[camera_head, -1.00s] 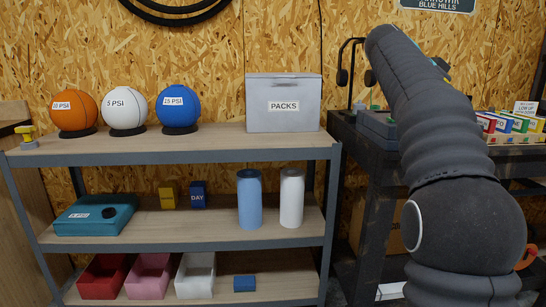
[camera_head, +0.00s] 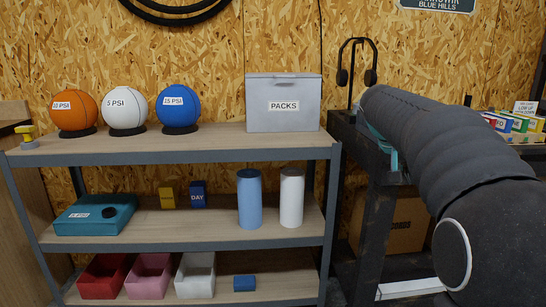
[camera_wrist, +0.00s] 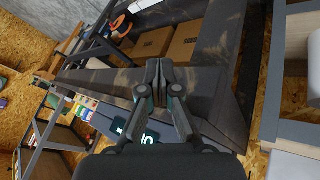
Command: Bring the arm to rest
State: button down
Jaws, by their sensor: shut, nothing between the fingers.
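My gripper (camera_wrist: 158,78) is shut and empty in the wrist view, its fingertips together in front of the dark bench frame. In the head view my arm reaches in from the right, bent, with its forearm toward the dark bench. I cannot tell from the wrist view how far the fingertips are from the bench frame.
A shelf unit (camera_head: 185,154) stands left, holding three balls, a PACKS box (camera_head: 283,103), a blue bottle (camera_head: 249,198) and a white bottle (camera_head: 291,198). The dark bench (camera_head: 347,150) with a headset stand (camera_head: 352,75) is right. Cardboard boxes (camera_wrist: 153,43) sit under the bench.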

jog(key=s+a+f+n+y, duration=0.1)
jog(key=s+a+f, duration=0.4)
jog(key=s, duration=0.5)
jog(key=s+a+f+n+t+y, duration=0.1)
jog(key=s+a+f, duration=0.4)
jog(key=s, duration=0.6)
jog(key=s+a+f+n+t+y, duration=0.1)
jog(key=s+a+f+n+y, duration=0.2)
jog(key=s+a, duration=0.4)
jog(key=shift+s+f+y, duration=0.8)
jog(key=shift+s+f, duration=0.5)
jog(key=shift+s, duration=0.4)
